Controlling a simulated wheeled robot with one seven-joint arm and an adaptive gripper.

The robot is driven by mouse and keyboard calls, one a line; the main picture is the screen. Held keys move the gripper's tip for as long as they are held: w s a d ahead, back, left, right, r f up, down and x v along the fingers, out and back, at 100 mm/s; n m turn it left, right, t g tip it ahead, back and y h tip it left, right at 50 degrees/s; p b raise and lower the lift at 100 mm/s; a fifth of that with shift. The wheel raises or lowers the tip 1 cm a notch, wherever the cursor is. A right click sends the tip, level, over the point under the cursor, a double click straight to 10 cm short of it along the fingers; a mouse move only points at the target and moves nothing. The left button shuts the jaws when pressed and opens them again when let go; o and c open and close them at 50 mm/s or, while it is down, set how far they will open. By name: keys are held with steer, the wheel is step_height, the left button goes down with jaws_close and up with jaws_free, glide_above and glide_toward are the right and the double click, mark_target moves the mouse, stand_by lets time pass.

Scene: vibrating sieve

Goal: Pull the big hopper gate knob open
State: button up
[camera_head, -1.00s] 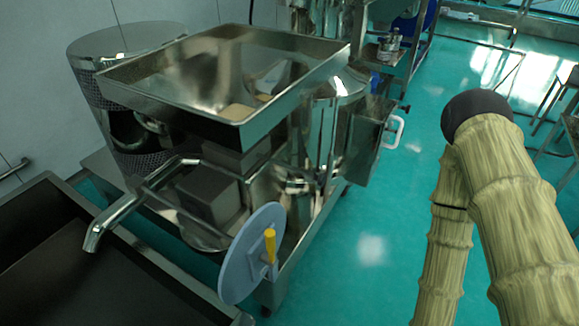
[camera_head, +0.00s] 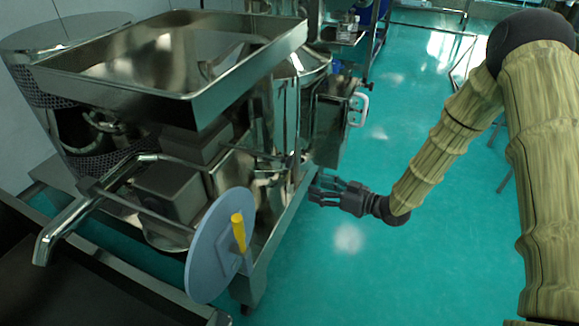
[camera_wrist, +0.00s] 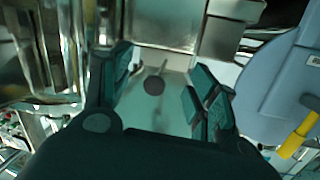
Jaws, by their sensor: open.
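A dark round knob (camera_wrist: 154,85) on a thin rod shows in the wrist view against a shiny metal plate. It looks like the gate knob. It lies between my gripper's two fingers in the picture, with no finger seen touching it. My gripper (camera_head: 316,188) is open and empty, to the right of the machine's side in the head view. Its spread fingers also show in the wrist view (camera_wrist: 160,72). The big hopper (camera_head: 180,65) is a wide metal tray on top of the machine. I cannot make out the knob in the head view.
A blue-grey disc (camera_head: 208,255) with a yellow handle (camera_head: 238,232) stands at the machine's front, left of my gripper. In the wrist view the disc (camera_wrist: 275,85) is close on the right. A metal spout (camera_head: 65,225) points over a dark bin. Green floor right of the machine is clear.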

mark_target(292, 162)
step_height(292, 162, up, 6)
steer(key=w+n+g+y, duration=0.2)
steer(key=n+y, duration=0.1)
steer(key=n, duration=0.1)
steer(key=x, duration=0.3)
steer(key=b+x, duration=0.1)
steer(key=x, duration=0.3)
steer(key=b+x, duration=0.1)
steer(key=x, duration=0.2)
steer(key=shift+w+a+f, duration=0.3)
